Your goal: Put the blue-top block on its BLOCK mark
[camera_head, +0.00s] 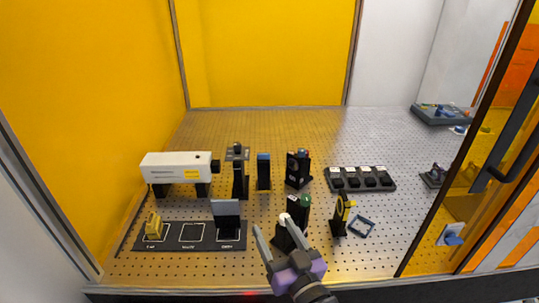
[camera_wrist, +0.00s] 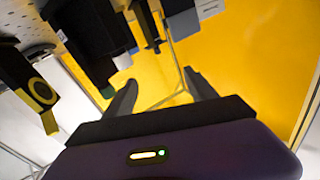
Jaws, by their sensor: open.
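The blue-top block (camera_head: 264,172) appears to be the upright dark piece with a blue upper part, standing on the perforated plate near the middle. My gripper (camera_head: 281,232) is open and empty in front of it, nearer the front edge, with a black-and-white mount between them. In the wrist view my gripper (camera_wrist: 161,90) shows two spread fingers with nothing between them. A dark board (camera_head: 175,245) at front left has outlined, labelled squares; the middle one is empty. Its lettering is too small to read, so I cannot tell which is the BLOCK mark.
A white instrument (camera_head: 176,167) stands at back left. A grey-blue plate (camera_head: 226,212) and a yellow piece (camera_head: 153,225) are on the dark board. A black-and-yellow mount (camera_head: 342,213) stands right of my gripper, and it shows in the wrist view (camera_wrist: 42,92).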

